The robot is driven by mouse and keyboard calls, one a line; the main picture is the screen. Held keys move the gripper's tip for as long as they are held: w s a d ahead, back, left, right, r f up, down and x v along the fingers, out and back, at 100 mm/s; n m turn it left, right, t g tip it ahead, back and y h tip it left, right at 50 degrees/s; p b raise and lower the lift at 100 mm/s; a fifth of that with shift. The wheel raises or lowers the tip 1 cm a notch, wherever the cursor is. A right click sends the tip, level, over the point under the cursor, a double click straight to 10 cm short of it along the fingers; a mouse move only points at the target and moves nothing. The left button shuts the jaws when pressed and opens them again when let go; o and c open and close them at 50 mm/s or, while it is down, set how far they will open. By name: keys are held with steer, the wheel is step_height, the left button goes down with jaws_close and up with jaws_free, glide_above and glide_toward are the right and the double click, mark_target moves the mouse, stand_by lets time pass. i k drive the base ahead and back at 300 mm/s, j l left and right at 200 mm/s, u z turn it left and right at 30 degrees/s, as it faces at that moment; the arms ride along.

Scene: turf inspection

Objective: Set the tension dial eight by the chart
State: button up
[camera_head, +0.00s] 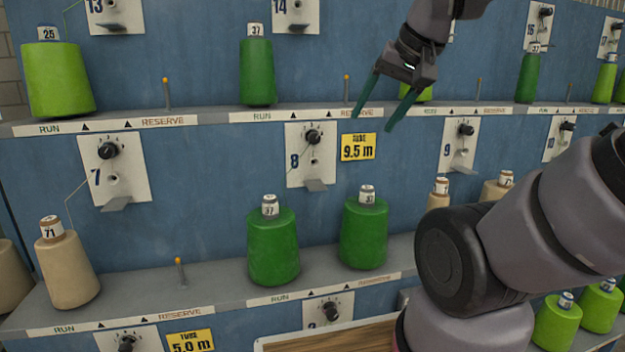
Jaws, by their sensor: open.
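The tension dial eight (313,137) is a black knob on a white plate (300,170) marked 8, in the middle of the blue panel. A yellow label (358,147) reading 9.5 m is fixed just right of that plate. My gripper (377,122) is open and empty, up and to the right of dial eight, with its green fingers pointing down over the yellow label's upper right. It does not touch the dial. The knob's exact setting is too small to read. No chart can be made out for certain; a wood-coloured board (330,336) shows partly at the bottom edge.
Green cones (273,245) and (363,232) stand on the shelf (215,289) below dial eight. Dial seven (107,150) is to the left and dial nine (465,130) to the right. A thin post (347,90) rises from the upper shelf. My arm covers the lower right.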

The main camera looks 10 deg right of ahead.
mark_target(314, 138)
steer(key=k+j, duration=0.1)
steer(key=j, duration=0.3)
steer(key=k+j, duration=0.15)
steer(key=j, duration=0.25)
steer(key=k+j, duration=0.1)
steer(key=j, duration=0.3)
